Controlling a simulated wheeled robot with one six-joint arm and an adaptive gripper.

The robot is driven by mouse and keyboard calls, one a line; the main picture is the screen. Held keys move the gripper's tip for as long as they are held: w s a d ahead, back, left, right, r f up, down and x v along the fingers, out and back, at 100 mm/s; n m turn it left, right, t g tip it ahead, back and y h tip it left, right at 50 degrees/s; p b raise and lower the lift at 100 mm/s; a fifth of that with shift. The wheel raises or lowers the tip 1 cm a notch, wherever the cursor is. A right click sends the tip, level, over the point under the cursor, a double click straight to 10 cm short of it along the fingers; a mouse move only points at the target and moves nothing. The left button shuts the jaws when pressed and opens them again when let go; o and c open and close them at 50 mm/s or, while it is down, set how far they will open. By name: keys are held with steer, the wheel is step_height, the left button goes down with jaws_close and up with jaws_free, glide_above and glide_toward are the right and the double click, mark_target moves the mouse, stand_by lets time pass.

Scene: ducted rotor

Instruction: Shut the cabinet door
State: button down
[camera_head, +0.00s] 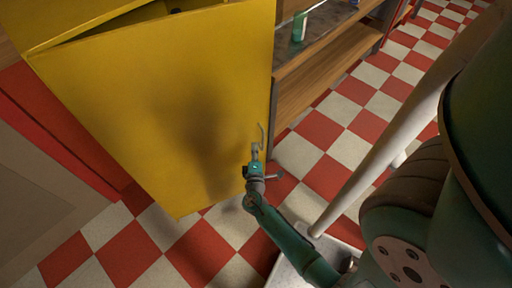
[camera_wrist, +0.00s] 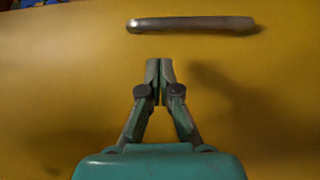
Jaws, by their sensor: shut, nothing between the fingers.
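The yellow cabinet door (camera_head: 165,105) stands ajar, with a dark gap along its top edge against the yellow cabinet (camera_head: 75,20). Its metal handle (camera_head: 262,135) is near the door's right edge. In the wrist view the door (camera_wrist: 60,90) fills the background and the handle (camera_wrist: 190,24) lies across the top. My gripper (camera_head: 255,148) is in front of the door near the handle. In the wrist view my gripper (camera_wrist: 159,64) has its fingertips together with nothing between them, just short of the handle. I cannot tell whether the fingertips touch the door.
A wooden shelf unit (camera_head: 310,90) with a green bottle (camera_head: 299,27) on it stands to the right of the door. A red and grey panel (camera_head: 45,160) is at the left. The red and white checkered floor (camera_head: 340,110) is open at the right.

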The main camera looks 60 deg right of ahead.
mark_target(254, 130)
steer(key=x, duration=1.1)
